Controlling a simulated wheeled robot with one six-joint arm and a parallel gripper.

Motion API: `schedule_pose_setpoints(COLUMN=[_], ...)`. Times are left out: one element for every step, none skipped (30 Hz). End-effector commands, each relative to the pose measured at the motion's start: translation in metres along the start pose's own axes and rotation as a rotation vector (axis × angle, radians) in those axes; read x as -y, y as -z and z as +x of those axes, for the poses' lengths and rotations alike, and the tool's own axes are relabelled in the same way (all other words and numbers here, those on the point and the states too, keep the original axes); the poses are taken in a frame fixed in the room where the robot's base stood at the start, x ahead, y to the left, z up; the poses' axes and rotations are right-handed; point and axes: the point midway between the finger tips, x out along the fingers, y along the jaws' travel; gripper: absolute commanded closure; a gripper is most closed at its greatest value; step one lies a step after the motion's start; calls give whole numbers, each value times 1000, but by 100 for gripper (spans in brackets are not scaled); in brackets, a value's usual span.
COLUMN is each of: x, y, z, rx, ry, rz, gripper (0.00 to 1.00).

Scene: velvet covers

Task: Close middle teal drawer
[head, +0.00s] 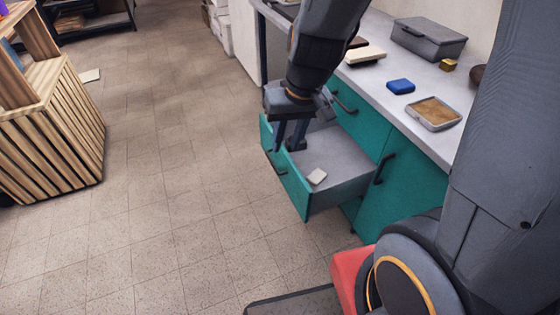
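The teal drawer (296,188) is pulled far out of the teal cabinet (405,190), below a closed drawer front with a dark handle. A dark handle (270,157) shows on its front, partly hidden near my gripper. Its grey inside is bare except for a small pale block (317,177). My gripper (288,147) points down at the far part of the drawer front. Its two dark fingers are apart with nothing visible between them. I cannot tell whether they touch the drawer front.
The countertop (385,117) holds a grey case (429,38), a blue block (400,86), a tray with a brown inside (434,113) and other small items. A slatted wooden crate (55,135) stands at the left. The tiled floor before the drawer is clear.

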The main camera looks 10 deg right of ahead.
Motion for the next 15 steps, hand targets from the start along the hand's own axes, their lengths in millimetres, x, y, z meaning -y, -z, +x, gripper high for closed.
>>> schedule_pose_setpoints(x=[14,20,28,32,36,40,41,42,42,41,39,37,34,31,28], y=[24,39,58,72,84,99,110,118,128,134,138,142,143,144,143], z=[28,41,58,70,82,99,111,124,140,152,164,178,188,197,208], rx=[-48,-83,-128,-162,-191,-228,-254,-274,-298,-313,-322,-330,-333,-332,-327], ry=[13,15,11,2,-11,-36,-59,-87,-130,-165,-202,-253,-292,-330,-377], rz=[-17,-25,-32,-37,-41,-46,-51,-54,-57,-62,-64,-68,-72,-75,-80], gripper=[82,87,93,98,100,100,100,100,100,100,100,100,100,100,100])
